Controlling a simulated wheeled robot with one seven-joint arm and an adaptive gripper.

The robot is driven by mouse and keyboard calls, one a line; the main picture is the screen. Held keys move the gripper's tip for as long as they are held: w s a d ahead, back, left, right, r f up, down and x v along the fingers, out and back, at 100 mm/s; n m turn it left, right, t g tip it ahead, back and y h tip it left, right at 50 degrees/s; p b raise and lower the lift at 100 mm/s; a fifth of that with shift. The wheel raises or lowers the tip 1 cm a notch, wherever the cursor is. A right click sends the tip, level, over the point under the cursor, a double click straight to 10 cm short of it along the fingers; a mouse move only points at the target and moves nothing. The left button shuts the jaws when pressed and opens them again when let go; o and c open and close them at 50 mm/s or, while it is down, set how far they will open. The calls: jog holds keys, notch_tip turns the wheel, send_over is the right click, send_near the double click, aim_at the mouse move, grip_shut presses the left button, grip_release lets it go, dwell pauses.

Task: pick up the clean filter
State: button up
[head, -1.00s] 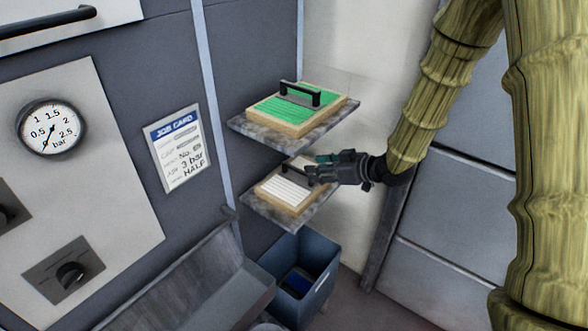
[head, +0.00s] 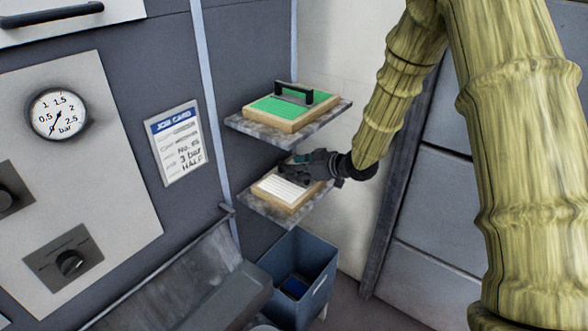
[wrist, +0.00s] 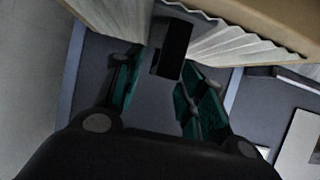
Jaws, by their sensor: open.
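The filter with clean white pleats in a tan frame (head: 287,189) lies on the lower shelf (head: 262,206). My gripper (head: 297,161) is just above its back part and hides its handle in the head view. In the wrist view, the white pleats (wrist: 118,18) fill the top. The black handle (wrist: 173,50) stands between the tips of my gripper (wrist: 160,90), whose green-padded fingers are apart on either side of it. I cannot tell whether they touch it. A second filter, with green media (head: 291,105) and a black handle, lies on the upper shelf (head: 250,124).
The upper shelf overhangs close above my gripper. A blue bin (head: 296,272) stands below the shelves. A grey trough (head: 190,290) is at the lower left, beside a panel with a gauge (head: 57,114). A job card (head: 177,143) hangs on the wall.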

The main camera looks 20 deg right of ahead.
jog(key=shift+w+f, duration=0.45)
jog(key=shift+c, duration=0.4)
jog(key=shift+s+r, duration=0.35)
jog(key=c, duration=0.3)
jog(key=shift+c, duration=1)
jog(key=shift+w+f, duration=0.15)
grip_shut()
notch_tip(320, 180, up, 5)
jog(key=p, duration=0.4)
